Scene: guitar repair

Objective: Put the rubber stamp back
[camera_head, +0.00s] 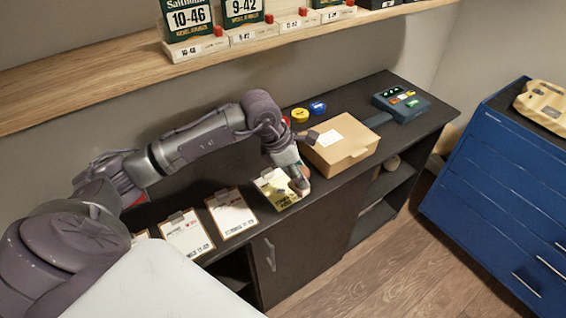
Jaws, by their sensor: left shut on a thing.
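My left gripper (297,178) is low over the dark workbench, beside the right edge of a yellow sheet on a clipboard (276,189). It is shut on a small brownish thing, probably the rubber stamp (304,185), mostly hidden by the fingers. I cannot tell whether the stamp touches the sheet. A yellow round pad (299,115) and a blue one (317,107) lie behind the arm. A bit of red shows beside them, mostly hidden by the arm. My right gripper is not in view.
A cardboard box (343,143) stands close right of the gripper. A device with lit green digits (401,103) sits farther right. White-sheeted clipboards (231,212) lie to the left. A wooden shelf (110,82) with string packs hangs above. A blue drawer cabinet (500,170) stands right.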

